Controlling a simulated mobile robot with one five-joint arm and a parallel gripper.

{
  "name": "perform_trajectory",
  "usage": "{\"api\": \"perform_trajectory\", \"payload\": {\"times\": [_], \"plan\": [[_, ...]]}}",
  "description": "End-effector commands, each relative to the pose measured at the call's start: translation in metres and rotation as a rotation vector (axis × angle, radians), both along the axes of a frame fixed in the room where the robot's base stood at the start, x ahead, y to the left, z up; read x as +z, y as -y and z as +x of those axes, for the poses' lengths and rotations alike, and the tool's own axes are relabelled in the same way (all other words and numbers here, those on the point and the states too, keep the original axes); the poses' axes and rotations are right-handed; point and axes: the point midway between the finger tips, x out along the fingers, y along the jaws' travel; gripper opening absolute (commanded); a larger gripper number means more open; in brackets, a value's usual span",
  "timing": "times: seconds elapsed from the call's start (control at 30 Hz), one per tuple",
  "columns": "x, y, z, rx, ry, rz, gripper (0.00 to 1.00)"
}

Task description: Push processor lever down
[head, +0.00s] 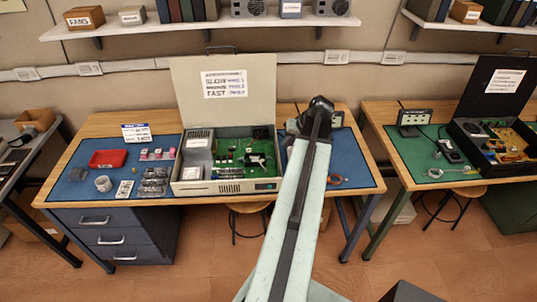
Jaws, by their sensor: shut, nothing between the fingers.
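The open computer case (200,187) stands on the blue mat of the middle desk, its beige lid raised at the back with a paper sign on it. Inside is a green circuit board (231,146) with small parts. A dark part (262,159) sits on the right half of the board; I cannot tell whether it is the processor socket. The processor lever is too small to make out. My arm rises from the bottom and crosses the desk just right of the case. I cannot make out my gripper at its far end.
A red tray (108,159), a roll (103,183) and several small parts lie on the blue mat (75,187) left of the case. Orange wire (335,179) lies right of my arm. Another desk (384,122) with an open black case (487,143) stands at the right.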

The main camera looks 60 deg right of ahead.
Motion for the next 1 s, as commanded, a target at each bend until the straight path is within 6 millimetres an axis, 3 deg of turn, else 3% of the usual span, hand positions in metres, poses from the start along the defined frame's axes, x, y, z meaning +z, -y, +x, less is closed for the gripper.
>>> {"api": "perform_trajectory", "payload": {"times": [0.17, 0.63, 0.8, 1.0], "plan": [[-0.009, 0.0, 0.004, 0.001, -0.001, 0.0, 0.0], [-0.098, 0.005, 0.052, 0.004, -0.002, 0.001, 0.0], [-0.102, -0.011, 0.071, 0.004, -0.001, 0.001, 0.0], [-0.105, -0.017, 0.08, 0.003, -0.001, 0.002, 0.0]]}}
